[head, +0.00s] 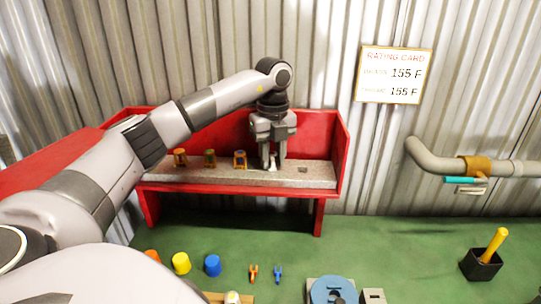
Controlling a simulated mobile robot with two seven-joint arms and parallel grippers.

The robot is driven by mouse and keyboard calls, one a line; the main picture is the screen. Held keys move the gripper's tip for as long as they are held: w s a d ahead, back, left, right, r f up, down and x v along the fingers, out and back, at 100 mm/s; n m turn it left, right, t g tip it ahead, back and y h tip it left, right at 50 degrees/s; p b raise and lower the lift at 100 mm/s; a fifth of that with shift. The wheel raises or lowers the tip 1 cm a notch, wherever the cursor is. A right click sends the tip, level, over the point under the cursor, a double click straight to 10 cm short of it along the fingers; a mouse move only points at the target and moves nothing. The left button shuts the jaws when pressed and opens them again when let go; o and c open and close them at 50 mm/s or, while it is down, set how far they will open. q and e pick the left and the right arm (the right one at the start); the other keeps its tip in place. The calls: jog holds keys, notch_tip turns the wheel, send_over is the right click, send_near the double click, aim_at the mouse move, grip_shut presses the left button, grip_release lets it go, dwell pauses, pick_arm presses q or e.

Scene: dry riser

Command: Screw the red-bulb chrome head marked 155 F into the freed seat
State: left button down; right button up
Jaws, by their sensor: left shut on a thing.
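My left gripper (271,161) reaches down into the red open-fronted rack (345,160) and is shut on a small pale, chrome-looking head (272,164). The head is upright at the grey shelf (220,178); its bulb colour and marking are too small or hidden to tell, and I cannot tell whether it still touches the shelf. A pipe (435,162) on the wall at right carries a brass fitting (477,166). My right gripper is out of view.
A teal piece (460,180) is below the pipe. On the green surface are yellow (181,263) and blue (212,265) caps, a blue disc (333,290) and a black holder (481,265) with a yellow handle.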

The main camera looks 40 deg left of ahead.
pick_arm(q)
jog(key=m, duration=0.5)
jog(key=d+r+m, duration=0.1)
jog(key=m, duration=0.1)
jog(key=shift+w+m, duration=0.1)
jog(key=shift+m, duration=0.2)
jog(key=shift+s+r, duration=0.2)
jog(key=shift+r, duration=0.05)
jog(key=c, duration=1.3)
grip_release()
jog(key=shift+s+r, duration=0.1)
jog(key=shift+s, duration=0.05)
jog(key=o, duration=0.5)
jog(key=shift+a, duration=0.1)
jog(key=shift+r, duration=0.1)
notch_tip(320, 180, up, 7)
jog(key=shift+s+f, duration=0.1)
jog(key=shift+s, duration=0.05)
